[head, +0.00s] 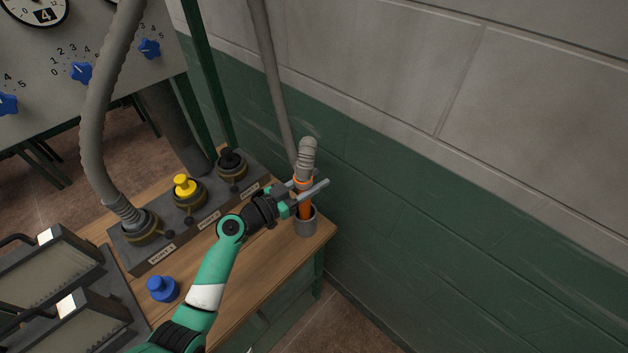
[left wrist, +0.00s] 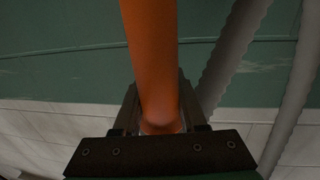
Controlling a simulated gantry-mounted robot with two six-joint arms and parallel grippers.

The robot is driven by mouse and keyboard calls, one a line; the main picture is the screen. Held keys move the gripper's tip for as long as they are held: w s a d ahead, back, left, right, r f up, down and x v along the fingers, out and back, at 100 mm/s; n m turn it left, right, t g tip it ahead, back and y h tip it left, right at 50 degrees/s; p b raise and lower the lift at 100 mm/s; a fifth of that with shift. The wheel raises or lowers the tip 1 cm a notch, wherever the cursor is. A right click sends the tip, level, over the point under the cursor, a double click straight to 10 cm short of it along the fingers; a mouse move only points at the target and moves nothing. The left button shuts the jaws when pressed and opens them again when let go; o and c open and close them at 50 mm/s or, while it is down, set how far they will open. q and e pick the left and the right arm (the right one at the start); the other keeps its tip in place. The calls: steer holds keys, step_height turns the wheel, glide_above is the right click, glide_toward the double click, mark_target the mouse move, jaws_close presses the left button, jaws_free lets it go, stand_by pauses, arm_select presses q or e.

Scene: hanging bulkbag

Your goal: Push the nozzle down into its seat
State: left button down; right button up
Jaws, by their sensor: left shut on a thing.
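The nozzle (head: 304,207) is an orange tube with a grey ribbed hose on its top. It stands about upright at the right end of the wooden bench. Its lower end is inside a grey cylindrical seat (head: 305,226); how deep it goes is hidden. My left gripper (head: 306,190) is shut on the orange nozzle above the seat. In the left wrist view the orange nozzle (left wrist: 157,60) runs between the fingers. My right gripper is not in view.
A grey block (head: 150,260) with three ports stands on the bench (head: 255,290); a hose enters the left port, and yellow (head: 185,186) and black (head: 231,160) plugs sit in the others. A blue cap (head: 162,289) lies in front. The green wall is close behind the seat.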

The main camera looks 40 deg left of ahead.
arm_select(q)
steer(key=shift+f, duration=0.25)
steer(key=shift+c, duration=1.9)
jaws_free()
steer(key=s+a, duration=0.2)
steer(key=s, duration=0.9)
steer(key=shift+s, duration=0.2)
steer(key=shift+a+r, duration=0.1)
